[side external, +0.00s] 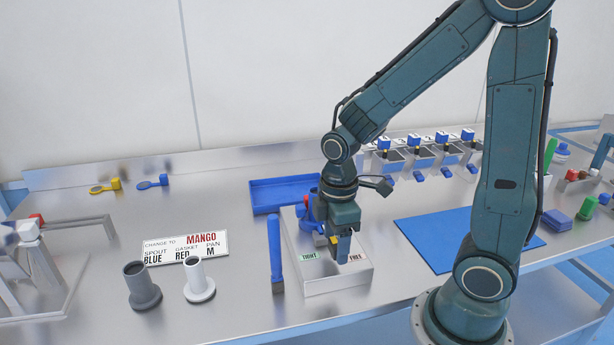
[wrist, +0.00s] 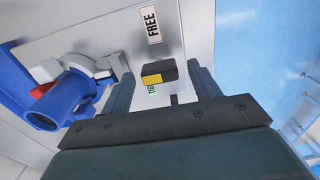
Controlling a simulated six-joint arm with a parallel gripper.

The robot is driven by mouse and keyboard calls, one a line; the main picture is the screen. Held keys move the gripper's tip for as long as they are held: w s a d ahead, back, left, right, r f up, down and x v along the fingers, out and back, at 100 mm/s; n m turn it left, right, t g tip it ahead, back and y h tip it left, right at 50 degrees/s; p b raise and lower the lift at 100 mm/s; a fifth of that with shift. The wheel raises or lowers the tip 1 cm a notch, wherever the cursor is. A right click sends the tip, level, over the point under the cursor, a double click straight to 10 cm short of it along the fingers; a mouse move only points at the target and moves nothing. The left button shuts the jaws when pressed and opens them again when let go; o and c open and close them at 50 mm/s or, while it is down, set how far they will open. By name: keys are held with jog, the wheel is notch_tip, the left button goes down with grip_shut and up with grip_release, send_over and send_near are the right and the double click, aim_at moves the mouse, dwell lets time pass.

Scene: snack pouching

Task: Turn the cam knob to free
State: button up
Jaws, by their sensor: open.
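The cam knob (wrist: 160,71) is a small black block with a yellow mark, on a pale metal box (side external: 335,281). In the wrist view its yellow part is on the side near the green TIGHT label (wrist: 153,90); the FREE label (wrist: 152,25) lies at the other side. My gripper (side external: 339,252) points down over the box, fingers open. In the wrist view one finger is on each side of the knob, with gaps visible. In the side view the gripper largely hides the knob.
A blue spout piece (wrist: 62,100) with a red part sits clamped beside the knob. A blue tray (side external: 262,208) lies behind, a blue mat (side external: 425,262) right. Grey (side external: 142,287) and white spouts (side external: 198,282) stand left.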

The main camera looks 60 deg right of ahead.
jog(key=c, duration=1)
jog(key=shift+m, duration=0.5)
jog(key=m, duration=1.2)
jog(key=shift+m, duration=0.3)
jog(key=m, duration=0.4)
jog(key=shift+r, duration=0.1)
jog(key=shift+m, duration=0.3)
